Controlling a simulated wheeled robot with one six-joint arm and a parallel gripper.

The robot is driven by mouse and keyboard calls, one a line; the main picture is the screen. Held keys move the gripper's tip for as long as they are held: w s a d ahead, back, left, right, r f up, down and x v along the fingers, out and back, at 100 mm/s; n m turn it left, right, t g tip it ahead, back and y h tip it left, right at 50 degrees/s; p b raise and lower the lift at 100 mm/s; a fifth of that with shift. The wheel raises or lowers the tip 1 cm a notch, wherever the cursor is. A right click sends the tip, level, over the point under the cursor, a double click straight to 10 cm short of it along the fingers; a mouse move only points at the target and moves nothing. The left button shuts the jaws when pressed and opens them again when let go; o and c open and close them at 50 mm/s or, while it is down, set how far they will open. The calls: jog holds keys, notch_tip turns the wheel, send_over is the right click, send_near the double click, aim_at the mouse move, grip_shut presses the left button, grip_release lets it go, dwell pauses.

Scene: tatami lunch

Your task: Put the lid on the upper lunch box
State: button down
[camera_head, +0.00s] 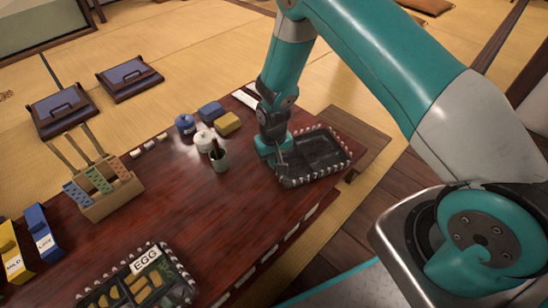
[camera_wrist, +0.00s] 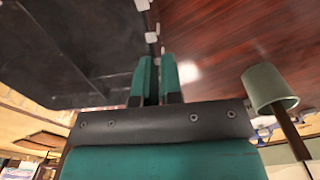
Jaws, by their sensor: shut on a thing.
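The upper lunch box (camera_head: 318,179) is a dark tray with white bead-like bits around its rim, at the table's right end in the head view. A dark panel, seemingly the lid (camera_head: 314,150), lies over or in its outline; it fills the upper left of the wrist view (camera_wrist: 70,50). I cannot tell whether it sits flush. My gripper (camera_head: 281,169) is at the left edge of the box, pointing down. In the wrist view its fingers (camera_wrist: 158,68) are close together at the panel's edge, shut on the lid; the grip itself is partly hidden.
A green cup (camera_head: 219,159) with a dark stick stands left of my gripper and shows in the wrist view (camera_wrist: 268,88). A filled lunch box marked EGG (camera_head: 165,262) is at front left.

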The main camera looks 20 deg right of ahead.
jog(key=c, duration=0.6)
grip_release()
jog(key=shift+c, duration=0.2)
jog(key=shift+r+p, duration=3.45)
jog(key=shift+r, duration=0.6)
jog(key=shift+c, duration=0.2)
